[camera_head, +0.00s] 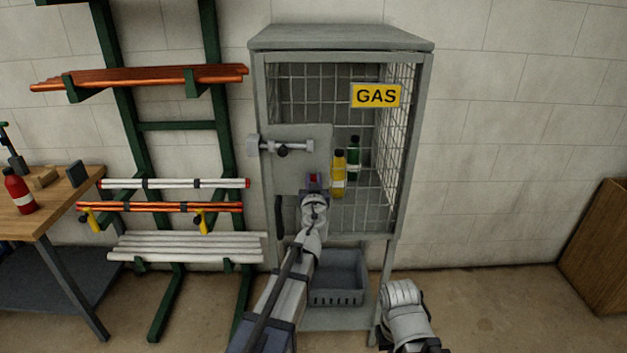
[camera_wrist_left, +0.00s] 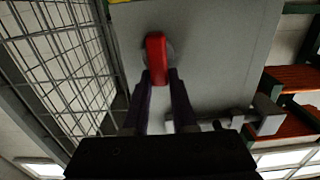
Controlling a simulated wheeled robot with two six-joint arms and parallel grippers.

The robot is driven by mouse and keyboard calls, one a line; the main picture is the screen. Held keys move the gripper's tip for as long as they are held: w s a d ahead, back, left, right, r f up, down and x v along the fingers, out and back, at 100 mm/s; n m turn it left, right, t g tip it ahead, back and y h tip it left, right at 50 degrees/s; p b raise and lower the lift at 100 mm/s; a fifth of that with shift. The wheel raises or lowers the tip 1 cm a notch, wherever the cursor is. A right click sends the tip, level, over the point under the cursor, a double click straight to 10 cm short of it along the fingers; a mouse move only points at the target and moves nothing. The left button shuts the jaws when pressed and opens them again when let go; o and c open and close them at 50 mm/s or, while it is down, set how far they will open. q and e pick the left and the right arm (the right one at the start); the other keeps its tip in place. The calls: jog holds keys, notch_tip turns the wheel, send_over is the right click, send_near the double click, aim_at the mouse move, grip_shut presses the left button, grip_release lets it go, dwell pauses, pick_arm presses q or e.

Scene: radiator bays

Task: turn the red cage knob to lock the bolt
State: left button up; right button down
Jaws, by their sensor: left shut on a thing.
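The red cage knob (camera_head: 314,178) sits on the grey plate of the gas cage (camera_head: 410,170), mostly covered by my gripper in the head view. In the left wrist view the red knob (camera_wrist_left: 156,58) stands upright in line with the view, on a round grey base. My left gripper (camera_head: 314,184) is shut on it, with one dark finger on each side in the wrist view (camera_wrist_left: 160,78). The grey bolt (camera_head: 297,146) lies level higher on the plate, with a dark handle; its left end is by the cage's left post.
Yellow (camera_head: 338,175) and green (camera_head: 354,158) bottles stand behind the mesh. A grey crate (camera_head: 337,297) is below the cage. A green pipe rack (camera_head: 180,126) stands close on the left, with a workbench (camera_head: 70,200) beyond. A brown panel (camera_head: 600,240) is far right.

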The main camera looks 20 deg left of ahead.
pick_arm(q)
grip_shut()
jog(key=shift+w+d+f+m+b, duration=0.1)
jog(key=shift+d+f+m+b, duration=0.3)
jog(key=shift+m, duration=2.55)
jog(key=shift+w+d+f+m+b, duration=0.15)
jog(key=shift+d+f+m+b, duration=0.3)
jog(key=shift+m, duration=2.45)
jog(key=shift+w+d+f+m+b, duration=0.1)
jog(key=shift+d+f+m+b, duration=0.3)
jog(key=shift+m, duration=2.85)
jog(key=o, duration=0.8)
grip_release()
